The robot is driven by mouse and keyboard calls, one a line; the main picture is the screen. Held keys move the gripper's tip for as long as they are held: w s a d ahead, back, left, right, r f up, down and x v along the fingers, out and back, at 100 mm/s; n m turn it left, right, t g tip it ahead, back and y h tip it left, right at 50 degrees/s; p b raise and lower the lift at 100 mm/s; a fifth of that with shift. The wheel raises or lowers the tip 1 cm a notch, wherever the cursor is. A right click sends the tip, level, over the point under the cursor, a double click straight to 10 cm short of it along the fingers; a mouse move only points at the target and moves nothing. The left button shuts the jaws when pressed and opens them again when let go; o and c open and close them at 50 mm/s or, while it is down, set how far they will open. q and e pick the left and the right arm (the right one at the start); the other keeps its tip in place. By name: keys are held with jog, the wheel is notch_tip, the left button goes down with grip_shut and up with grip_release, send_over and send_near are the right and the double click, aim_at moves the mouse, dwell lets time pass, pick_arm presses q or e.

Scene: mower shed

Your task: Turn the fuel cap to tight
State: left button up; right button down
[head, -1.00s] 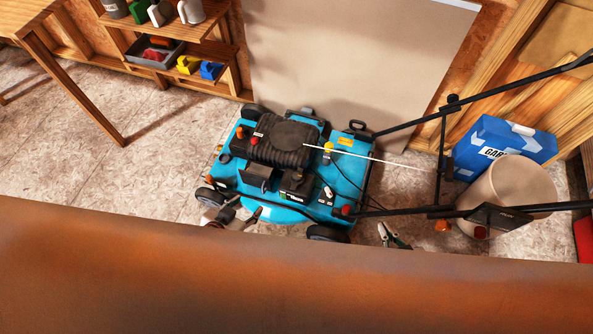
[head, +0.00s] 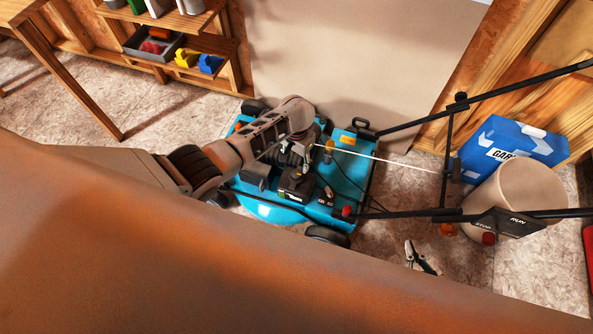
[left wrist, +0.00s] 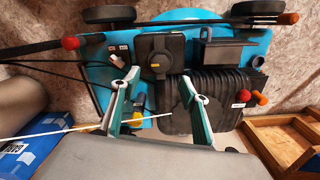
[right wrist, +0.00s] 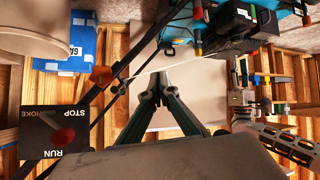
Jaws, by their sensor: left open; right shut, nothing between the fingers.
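The blue mower (head: 347,185) stands on the floor. In the left wrist view, a black block (left wrist: 168,45) on its deck carries a dark round part with a yellow mark (left wrist: 155,66), which looks like the fuel cap; I cannot read any tight mark. My left gripper (left wrist: 160,78) is open and empty above the engine, its fingertips on either side of the block's near edge. In the head view my left arm hides much of the engine.
A white pull cord (head: 385,161) runs from the engine to the handle. A beige bucket (head: 530,190) and a blue box (head: 512,143) stand at the right. A ribbed black cover (left wrist: 222,95) and a yellow-topped part (left wrist: 137,119) lie close to my left fingers. A wooden shelf (head: 215,85) stands behind.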

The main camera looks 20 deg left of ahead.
aim_at(296, 173)
pick_arm(q)
jog(key=f+b, duration=0.1)
jog(key=f, duration=0.1)
jog(key=f+b, duration=0.2)
jog(key=f, duration=0.1)
jog(key=shift+s+f, duration=0.25)
jog(key=shift+f, duration=0.05)
jog(key=shift+w+f+b, duration=0.15)
jog(key=shift+f+b, duration=0.5)
jog(key=shift+f, duration=0.5)
jog(key=shift+w+r, duration=0.1)
pick_arm(e)
notch_tip(296, 173, down, 2)
jog(key=shift+w+f, duration=0.1)
jog(key=shift+w, duration=0.05)
pick_arm(q)
jog(key=c, duration=1.1)
pick_arm(e)
jog(key=shift+s+a+f, duration=0.1)
jog(key=shift+s, duration=0.1)
